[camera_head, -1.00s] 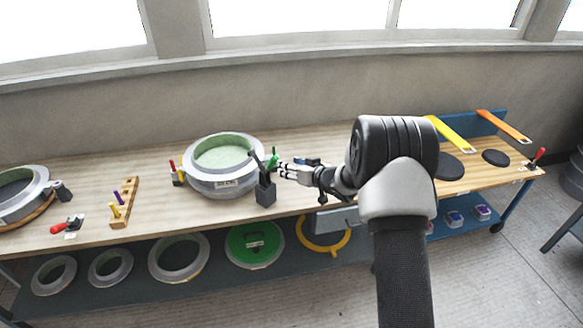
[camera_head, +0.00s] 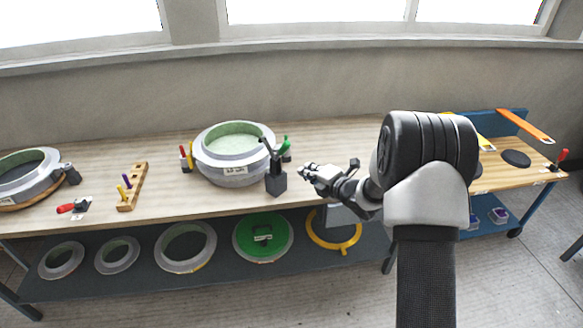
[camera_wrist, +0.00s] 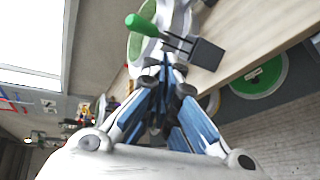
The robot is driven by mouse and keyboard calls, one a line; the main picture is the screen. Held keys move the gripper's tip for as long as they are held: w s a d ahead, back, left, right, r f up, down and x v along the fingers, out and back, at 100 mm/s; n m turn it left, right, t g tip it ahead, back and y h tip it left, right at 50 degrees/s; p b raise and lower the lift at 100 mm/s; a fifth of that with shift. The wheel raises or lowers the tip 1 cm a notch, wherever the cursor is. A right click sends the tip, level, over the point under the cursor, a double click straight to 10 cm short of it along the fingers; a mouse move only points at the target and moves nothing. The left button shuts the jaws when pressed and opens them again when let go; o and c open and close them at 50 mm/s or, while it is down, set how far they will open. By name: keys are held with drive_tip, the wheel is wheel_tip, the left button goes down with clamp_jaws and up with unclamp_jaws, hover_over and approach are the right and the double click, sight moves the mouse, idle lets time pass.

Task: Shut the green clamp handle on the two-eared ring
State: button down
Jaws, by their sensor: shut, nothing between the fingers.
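The ring (camera_head: 236,172) is a grey mould ring with a pale green inside, standing on the bench left of centre. In the wrist view the green handle (camera_wrist: 143,25) juts from the dark clamp block (camera_wrist: 207,54), beyond the fingertips. My gripper (camera_head: 304,171) is shut and empty, just right of the clamp and apart from it. Its blue-grey fingers (camera_wrist: 165,68) also show in the wrist view.
Red and yellow handles (camera_head: 185,158) stand at the ring's left side. A wooden rack (camera_head: 134,190) with pegs and another ring (camera_head: 25,178) lie farther left. A green disc (camera_head: 264,228) and several rings rest on the lower shelf.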

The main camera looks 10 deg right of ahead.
drive_tip(key=s+f+n+b, duration=0.1)
drive_tip(key=n, duration=0.4)
drive_tip(key=n+b, duration=0.4)
drive_tip(key=n, duration=0.4)
approach(283, 155)
wheel_tip(283, 155, down, 3)
drive_tip(key=w+a, duration=0.2)
drive_tip(key=w, duration=0.1)
drive_tip(key=shift+w+d+r+t, duration=0.15)
drive_tip(key=shift+w+r+t, duration=0.25)
drive_tip(key=shift+r, duration=0.15)
drive_tip(key=shift+r, duration=0.15)
